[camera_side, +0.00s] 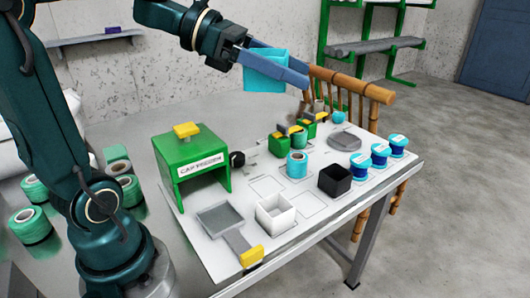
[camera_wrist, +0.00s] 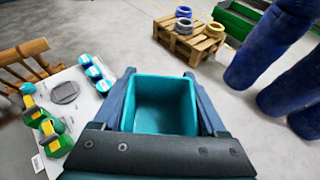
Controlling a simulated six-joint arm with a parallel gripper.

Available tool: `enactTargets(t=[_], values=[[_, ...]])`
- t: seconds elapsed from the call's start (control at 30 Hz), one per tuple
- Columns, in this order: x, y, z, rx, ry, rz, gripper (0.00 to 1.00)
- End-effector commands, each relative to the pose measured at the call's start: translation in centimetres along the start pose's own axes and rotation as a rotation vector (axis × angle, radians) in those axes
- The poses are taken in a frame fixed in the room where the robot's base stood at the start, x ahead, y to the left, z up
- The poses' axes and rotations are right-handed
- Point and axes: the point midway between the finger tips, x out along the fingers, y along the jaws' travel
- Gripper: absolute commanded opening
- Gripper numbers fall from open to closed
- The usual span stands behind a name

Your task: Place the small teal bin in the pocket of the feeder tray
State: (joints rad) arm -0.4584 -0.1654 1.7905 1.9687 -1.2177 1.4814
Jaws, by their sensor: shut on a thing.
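The small teal bin (camera_side: 266,74) is held up in the air above the back of the table, tilted in the side view. My gripper (camera_side: 275,66) is shut on it, with one blue-grey finger along each side. In the wrist view the open, empty inside of the teal bin (camera_wrist: 162,104) shows between the two fingers (camera_wrist: 160,82). A grey square tray (camera_side: 219,219) with a yellow-ended handle (camera_side: 251,255) lies at the front left of the white board, clear of my gripper. I cannot tell for sure whether this is the feeder tray. Its square face is empty.
The white board (camera_side: 330,222) has faint square outlines. On it stand a green housing (camera_side: 192,163), a white bin (camera_side: 275,214), a black bin (camera_side: 334,181), a teal spool (camera_side: 297,164), green yellow-topped pieces (camera_side: 279,144), a grey disc (camera_side: 344,141) and blue spools (camera_side: 380,155). A wooden chair (camera_side: 352,92) stands behind.

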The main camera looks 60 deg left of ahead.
Motion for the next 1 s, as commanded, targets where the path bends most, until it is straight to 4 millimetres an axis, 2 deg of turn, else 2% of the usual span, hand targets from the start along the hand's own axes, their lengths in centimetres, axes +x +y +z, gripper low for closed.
enactTargets(t=[0.17, 0.33, 0.4, 0.57, 0.67, 1.0], values=[[-0.9, -0.2, -1.9, -0.076, -0.001, 0.187, 0.2], [-1.4, 1.1, -4.5, -0.144, 0.002, 0.334, 0.2], [-1.5, 1.7, -5.0, -0.157, 0.002, 0.375, 0.2], [-1.4, 2.2, -4.8, -0.168, 0.0, 0.404, 0.2], [-0.5, 1.2, -4.6, -0.155, 0.0, 0.371, 0.2], [4.3, -3.9, -4.0, -0.101, 0.003, 0.241, 0.2]])
